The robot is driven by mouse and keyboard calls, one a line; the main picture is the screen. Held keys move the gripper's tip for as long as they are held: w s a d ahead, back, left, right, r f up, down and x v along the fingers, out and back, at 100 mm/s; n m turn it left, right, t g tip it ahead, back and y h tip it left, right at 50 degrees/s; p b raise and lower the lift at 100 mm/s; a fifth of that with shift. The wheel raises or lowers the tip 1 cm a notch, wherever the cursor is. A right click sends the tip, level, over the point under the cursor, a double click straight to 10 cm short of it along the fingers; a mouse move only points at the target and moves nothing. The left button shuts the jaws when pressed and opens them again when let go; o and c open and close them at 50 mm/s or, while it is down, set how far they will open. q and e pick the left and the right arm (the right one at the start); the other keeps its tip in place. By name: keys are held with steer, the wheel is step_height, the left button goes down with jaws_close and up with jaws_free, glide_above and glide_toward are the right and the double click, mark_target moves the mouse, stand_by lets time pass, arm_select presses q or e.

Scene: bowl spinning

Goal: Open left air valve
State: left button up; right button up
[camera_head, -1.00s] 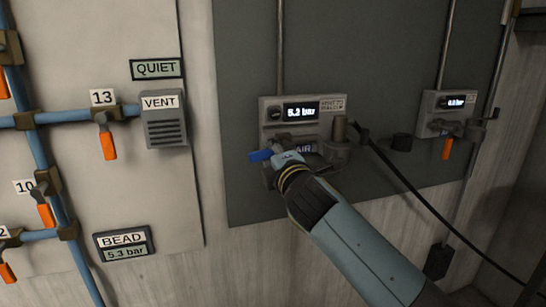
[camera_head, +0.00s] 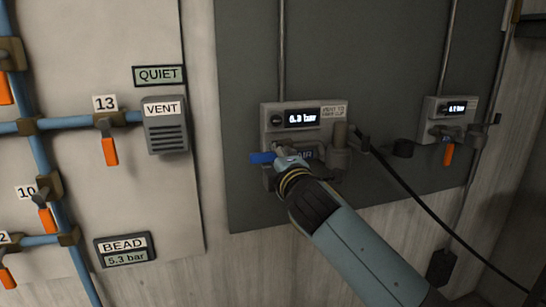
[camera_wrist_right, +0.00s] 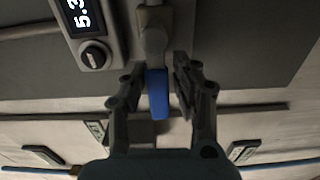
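The left air valve has a blue handle (camera_head: 262,158) that points left from the grey air unit (camera_head: 331,111). My right gripper (camera_head: 280,158) is at this handle, and my arm hides part of the valve. In the right wrist view the blue handle (camera_wrist_right: 157,96) lies between the two fingers of my right gripper (camera_wrist_right: 161,68). The fingers are open, with a gap showing on the right side of the handle. The unit's display (camera_wrist_right: 80,14) shows partly there. My left gripper is not in view.
A second unit (camera_head: 434,109) with an orange handle (camera_head: 448,154) is on the right. A black cable (camera_head: 412,190) runs down right from the left unit. Blue pipes (camera_head: 22,125) with orange-handled valves and a VENT box (camera_head: 165,136) are on the left.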

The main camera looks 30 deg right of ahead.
steer(key=shift+o, duration=1.3)
steer(key=shift+r, duration=0.1)
steer(key=v, duration=1.2)
